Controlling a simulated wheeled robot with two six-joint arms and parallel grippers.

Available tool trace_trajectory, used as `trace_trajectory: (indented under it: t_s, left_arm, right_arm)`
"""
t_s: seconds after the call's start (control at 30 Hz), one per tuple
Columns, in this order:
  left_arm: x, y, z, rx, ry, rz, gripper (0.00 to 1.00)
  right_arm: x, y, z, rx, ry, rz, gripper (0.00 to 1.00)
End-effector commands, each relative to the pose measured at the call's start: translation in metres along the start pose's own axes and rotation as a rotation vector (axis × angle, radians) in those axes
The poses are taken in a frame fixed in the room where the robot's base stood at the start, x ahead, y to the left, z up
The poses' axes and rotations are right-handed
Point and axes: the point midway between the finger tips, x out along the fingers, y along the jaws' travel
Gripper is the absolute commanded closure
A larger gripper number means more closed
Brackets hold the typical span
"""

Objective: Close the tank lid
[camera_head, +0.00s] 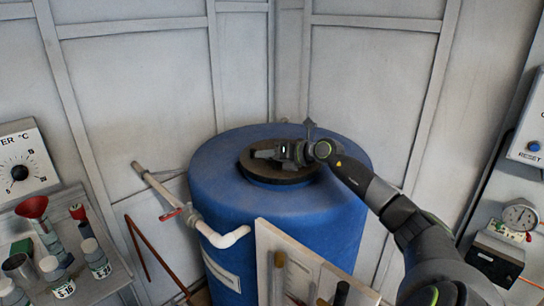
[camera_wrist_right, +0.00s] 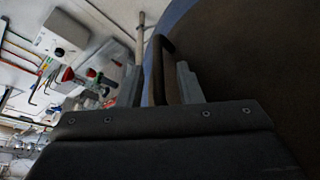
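The blue tank (camera_head: 285,215) stands in the middle of the head view. Its round dark lid (camera_head: 282,179) lies about level at the tank top; I cannot tell whether it is fully seated. My right gripper (camera_head: 262,153) reaches in from the right, low over the lid, and hides part of it. In the right wrist view the two grey fingers (camera_wrist_right: 161,85) stand apart. A dark curved handle (camera_wrist_right: 166,45) shows between them, with a gap visible beside it. The dark lid surface (camera_wrist_right: 260,70) fills the right side there. My left gripper is not in view.
A white pipe (camera_head: 235,237) with a red valve handle (camera_head: 170,215) leaves the tank's left side. A light board (camera_head: 290,262) stands in front. A bench with bottles (camera_head: 95,258) is at left, and a gauge (camera_head: 520,217) at right. Wall panels close off the back.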

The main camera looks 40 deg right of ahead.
Motion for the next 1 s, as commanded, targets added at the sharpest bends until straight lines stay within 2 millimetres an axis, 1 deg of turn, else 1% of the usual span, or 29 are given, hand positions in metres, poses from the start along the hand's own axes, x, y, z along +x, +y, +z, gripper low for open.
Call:
trace_trajectory:
  t_s: [0.17, 0.5, 0.73, 0.8, 1.0]
  left_arm:
    - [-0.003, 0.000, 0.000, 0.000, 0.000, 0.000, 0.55]
    - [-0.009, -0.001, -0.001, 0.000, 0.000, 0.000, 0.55]
    - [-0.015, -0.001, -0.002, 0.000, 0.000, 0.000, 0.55]
    - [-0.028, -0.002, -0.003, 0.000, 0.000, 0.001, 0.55]
    - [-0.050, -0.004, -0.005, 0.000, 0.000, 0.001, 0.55]
  right_arm:
    - [-0.011, -0.001, 0.001, -0.003, 0.000, -0.003, 0.68]
    - [-0.060, -0.001, 0.000, -0.004, 0.004, -0.005, 0.68]
    - [-0.088, 0.000, 0.001, -0.003, 0.005, -0.005, 0.68]
    - [-0.095, 0.003, 0.004, 0.002, 0.004, 0.000, 0.68]
    - [-0.113, 0.003, 0.004, 0.001, 0.004, 0.001, 0.68]
